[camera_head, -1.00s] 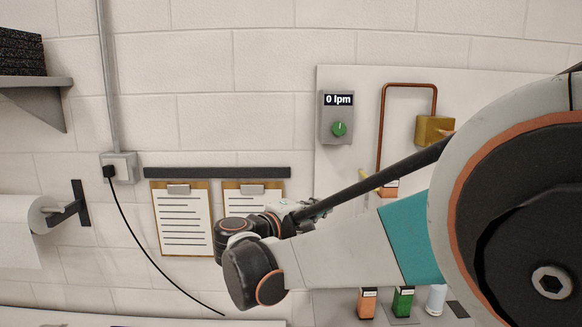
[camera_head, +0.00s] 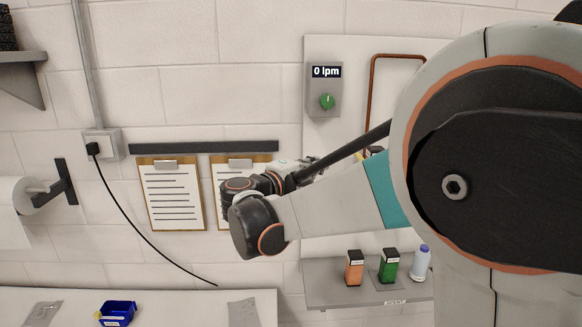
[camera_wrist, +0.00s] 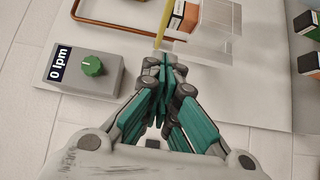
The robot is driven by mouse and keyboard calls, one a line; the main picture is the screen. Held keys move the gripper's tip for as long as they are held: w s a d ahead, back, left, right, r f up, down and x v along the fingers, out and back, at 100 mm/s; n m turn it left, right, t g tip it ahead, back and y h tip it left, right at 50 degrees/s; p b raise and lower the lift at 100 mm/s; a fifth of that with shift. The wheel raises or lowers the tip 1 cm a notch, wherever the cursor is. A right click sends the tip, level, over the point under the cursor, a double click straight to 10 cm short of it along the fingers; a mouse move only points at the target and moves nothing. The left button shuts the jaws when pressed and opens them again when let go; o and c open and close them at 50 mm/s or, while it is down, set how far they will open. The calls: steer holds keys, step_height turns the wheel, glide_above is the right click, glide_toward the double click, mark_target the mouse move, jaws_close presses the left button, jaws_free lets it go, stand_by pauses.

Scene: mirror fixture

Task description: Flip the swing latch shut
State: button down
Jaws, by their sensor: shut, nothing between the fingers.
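My gripper (camera_wrist: 165,62) is shut and empty in the wrist view, its teal fingers together. The tips are just below a thin yellow bar (camera_wrist: 161,24), beside a clear box-like cover (camera_wrist: 225,35). An orange-and-black box (camera_wrist: 185,18) shows behind or inside this cover. I cannot tell for certain which part is the swing latch, or whether my fingertips touch anything. In the head view, my arm hides most of this area and the fingertips.
A grey meter reading "0 lpm" (camera_head: 324,90) with a green knob is on the wall panel, left of a copper pipe (camera_head: 371,95). A grey shelf (camera_head: 330,296) holds orange and green boxes and a bottle. Clipboards (camera_head: 171,195) hang left. A blue bin (camera_head: 117,312) sits on the bench.

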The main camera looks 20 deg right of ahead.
steer(key=w+d+p, duration=0.1)
steer(key=d, duration=0.7)
steer(key=shift+w+d, duration=0.25)
steer(key=shift+s+d, duration=0.1)
